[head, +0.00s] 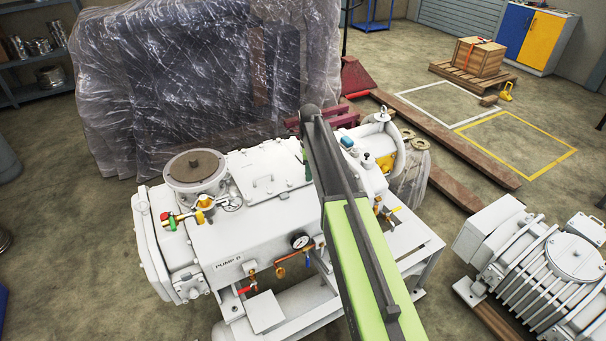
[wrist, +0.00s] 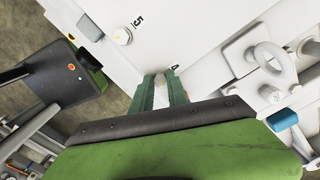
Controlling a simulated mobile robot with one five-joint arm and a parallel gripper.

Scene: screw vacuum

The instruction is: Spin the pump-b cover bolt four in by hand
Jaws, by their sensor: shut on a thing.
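The white pump (head: 265,235), marked PUMP B, stands in the middle of the head view, with my green arm reaching over it. In the wrist view, my gripper (wrist: 161,77) has its two green fingers close together against the white cover (wrist: 195,30). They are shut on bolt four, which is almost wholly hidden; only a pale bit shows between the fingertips. A partly covered mark, which looks like a 4, is just right of the fingertips. Another bolt (wrist: 123,36) sits by the number 5 at upper left.
A lifting eye (wrist: 275,65) and a blue-capped fitting (wrist: 284,118) stand right of the gripper. A plastic-wrapped load (head: 200,80) is behind the pump. Another white machine (head: 545,260) stands at right. Open floor (head: 430,60) lies at the back.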

